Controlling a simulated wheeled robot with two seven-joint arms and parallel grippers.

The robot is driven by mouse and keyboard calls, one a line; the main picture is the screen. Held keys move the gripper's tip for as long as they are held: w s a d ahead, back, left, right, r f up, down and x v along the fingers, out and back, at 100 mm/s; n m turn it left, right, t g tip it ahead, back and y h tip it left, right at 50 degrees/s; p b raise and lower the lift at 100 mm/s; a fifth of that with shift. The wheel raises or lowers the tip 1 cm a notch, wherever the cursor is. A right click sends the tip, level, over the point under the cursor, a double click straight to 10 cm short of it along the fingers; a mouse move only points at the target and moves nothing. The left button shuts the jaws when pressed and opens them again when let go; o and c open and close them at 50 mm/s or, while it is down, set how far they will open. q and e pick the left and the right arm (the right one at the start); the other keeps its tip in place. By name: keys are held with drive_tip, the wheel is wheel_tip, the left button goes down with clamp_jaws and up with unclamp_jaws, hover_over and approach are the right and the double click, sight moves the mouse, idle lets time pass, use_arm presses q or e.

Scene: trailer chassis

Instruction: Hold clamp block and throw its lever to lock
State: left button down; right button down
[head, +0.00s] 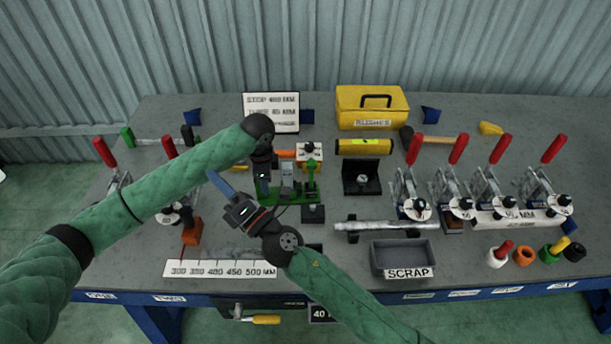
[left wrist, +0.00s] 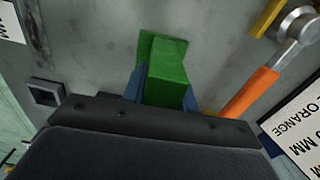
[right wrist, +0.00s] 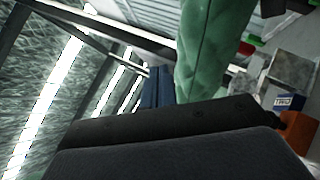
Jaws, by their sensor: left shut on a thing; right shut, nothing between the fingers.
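A green clamp block (head: 298,198) stands on the bench left of centre, with grey metal parts and an upright green piece on its right. My left gripper (head: 263,190) points down at its left end. In the left wrist view, its blue fingers are shut on a green block-shaped part (left wrist: 170,75). Which part is the clamp's lever, I cannot make out. My right gripper (head: 217,180) is left of the clamp block, apart from it, pointing up and left. Its blue fingers (right wrist: 156,87) are shut and empty in the right wrist view.
Red-handled toggle clamps (head: 414,150) stand at the right; others are partly behind my left arm. An orange-handled tool (head: 285,153) lies behind the clamp block. A black stand (head: 361,185), metal bar (head: 385,226) and scrap tray (head: 402,257) are to its right. A ruler plate (head: 220,270) lies in front.

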drive_tip(key=s+d+f+m+t+h, duration=0.1)
drive_tip(key=d+f+m+t+h, duration=0.1)
drive_tip(key=d+f+m+h, duration=1)
drive_tip(key=d+m+h, duration=0.4)
drive_tip(key=h, duration=0.1)
drive_tip(key=shift+d+f+t, duration=0.15)
drive_tip(key=shift+f+t, duration=0.15)
drive_tip(key=shift+f, duration=0.1)
approach(307, 166)
drive_tip(key=w+a, duration=0.3)
drive_tip(key=w, duration=0.1)
drive_tip(key=shift+w+d+f, duration=0.1)
drive_tip(key=shift+w+d, duration=1.1)
drive_tip(key=shift+w, duration=0.05)
drive_tip(key=shift+d+m, duration=0.3)
drive_tip(key=shift+m, duration=0.1)
